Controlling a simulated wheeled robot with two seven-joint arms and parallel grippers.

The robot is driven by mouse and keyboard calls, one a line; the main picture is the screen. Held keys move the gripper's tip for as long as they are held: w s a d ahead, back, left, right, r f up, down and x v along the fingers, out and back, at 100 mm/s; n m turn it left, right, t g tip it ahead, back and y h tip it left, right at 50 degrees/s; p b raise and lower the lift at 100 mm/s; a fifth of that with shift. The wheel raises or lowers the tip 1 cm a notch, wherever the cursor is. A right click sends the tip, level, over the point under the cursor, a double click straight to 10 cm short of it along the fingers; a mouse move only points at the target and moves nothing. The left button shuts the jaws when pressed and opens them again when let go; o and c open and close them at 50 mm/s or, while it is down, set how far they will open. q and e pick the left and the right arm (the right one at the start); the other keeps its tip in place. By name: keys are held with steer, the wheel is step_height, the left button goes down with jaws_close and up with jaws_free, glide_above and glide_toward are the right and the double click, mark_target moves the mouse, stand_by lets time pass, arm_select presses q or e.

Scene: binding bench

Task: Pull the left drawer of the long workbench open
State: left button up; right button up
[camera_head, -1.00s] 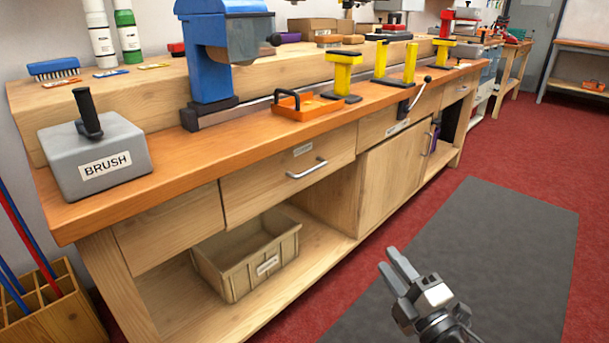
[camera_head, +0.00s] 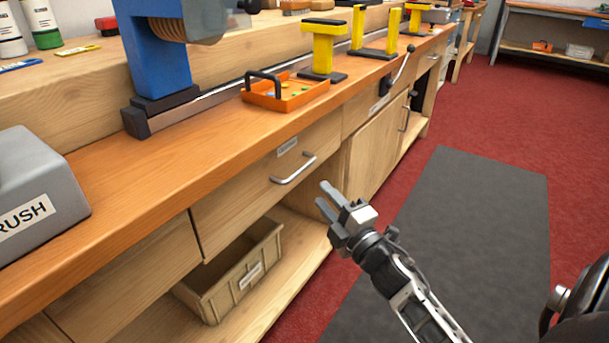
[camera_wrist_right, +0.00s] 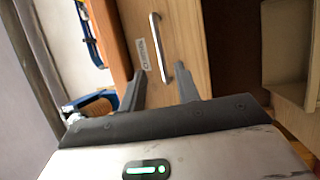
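The long workbench (camera_head: 120,183) has a wooden drawer (camera_head: 240,195) with a silver bar handle (camera_head: 293,170) and a small label. The drawer front looks flush with the bench. My right gripper (camera_head: 326,196) is open and empty, in front of the drawer, a little below and right of the handle in the head view. In the right wrist view the handle (camera_wrist_right: 159,48) and drawer front (camera_wrist_right: 185,30) lie ahead of the open fingers (camera_wrist_right: 161,88), with the handle near the line between them and apparently apart from them. My left gripper is not in view.
A beige bin (camera_head: 235,278) sits on the open shelf below the drawer. A cupboard door (camera_head: 375,150) is to the right. An orange tray (camera_head: 285,95), a blue machine (camera_head: 155,50) and a grey brush box (camera_head: 35,190) stand on the bench. A grey mat (camera_head: 470,240) covers clear floor.

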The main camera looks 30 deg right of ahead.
steer(key=w+r, duration=0.1)
steer(key=w, duration=0.7)
steer(key=shift+r+b, duration=0.25)
steer(key=shift+b, duration=0.1)
steer(key=shift+w, duration=0.1)
jaws_close()
